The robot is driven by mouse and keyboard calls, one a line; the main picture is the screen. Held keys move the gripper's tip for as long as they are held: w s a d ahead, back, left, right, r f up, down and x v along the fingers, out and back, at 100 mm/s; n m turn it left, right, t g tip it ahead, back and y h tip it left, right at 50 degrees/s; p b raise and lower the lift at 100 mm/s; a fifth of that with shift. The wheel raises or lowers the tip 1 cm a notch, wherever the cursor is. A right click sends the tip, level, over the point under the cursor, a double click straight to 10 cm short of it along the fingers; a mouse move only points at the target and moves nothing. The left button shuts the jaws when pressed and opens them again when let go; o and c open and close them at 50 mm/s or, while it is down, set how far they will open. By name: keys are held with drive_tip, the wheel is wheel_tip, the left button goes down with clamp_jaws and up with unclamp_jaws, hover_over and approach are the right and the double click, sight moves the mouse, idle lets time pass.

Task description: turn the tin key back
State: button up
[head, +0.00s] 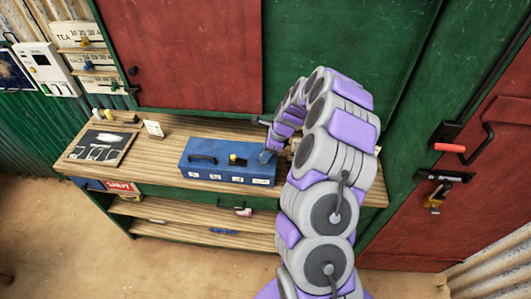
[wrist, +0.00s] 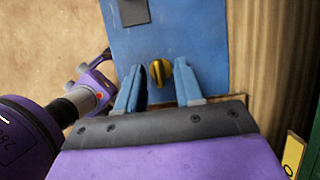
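The blue tin (head: 228,172) sits on the wooden counter, with a dark handle on its lid and small white labels along its front. The brass-yellow key (head: 234,158) stands on the tin's lid. In the wrist view, the key (wrist: 159,73) shows beyond and between the two blue fingertips of my gripper (wrist: 157,80). The fingers are open, with a gap on each side of the key. The blue tin lid (wrist: 205,35) fills the upper middle there. In the head view, my gripper (head: 265,155) is at the tin's right end, partly hidden by my arm.
The wooden counter (head: 150,170) also bears a slate board (head: 100,147) and a small white card (head: 153,129) to the left. A lower shelf (head: 190,220) holds small items. Bare counter lies between card and tin.

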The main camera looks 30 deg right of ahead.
clamp_jaws()
idle(0.4)
idle(0.4)
drive_tip(key=n+p, duration=0.1)
drive_tip(key=n, duration=0.1)
drive_tip(key=n+g, duration=0.1)
drive_tip(key=n, duration=0.1)
drive_tip(key=shift+w+y+p, duration=0.2)
drive_tip(key=shift+y+p, duration=0.1)
drive_tip(key=shift+p, duration=0.05)
drive_tip(key=n+g+p, duration=0.1)
drive_tip(key=n+g, duration=0.1)
drive_tip(key=n, duration=0.2)
drive_tip(key=shift+w+n, duration=0.1)
drive_tip(key=shift+n, duration=0.2)
drive_tip(key=n+g, duration=0.1)
drive_tip(key=n, duration=0.1)
drive_tip(key=n+g, duration=0.1)
drive_tip(key=n, duration=0.2)
drive_tip(key=shift+w, duration=0.15)
drive_tip(key=shift+a+n+g+h+p, duration=0.1)
drive_tip(key=shift+n+g+h+p, duration=0.25)
drive_tip(key=shift+n, duration=0.75)
drive_tip(key=shift+a+n+g+h+p, duration=0.15)
drive_tip(key=shift+n+h, duration=0.4)
drive_tip(key=shift+n, duration=0.55)
drive_tip(key=shift+d, duration=0.1)
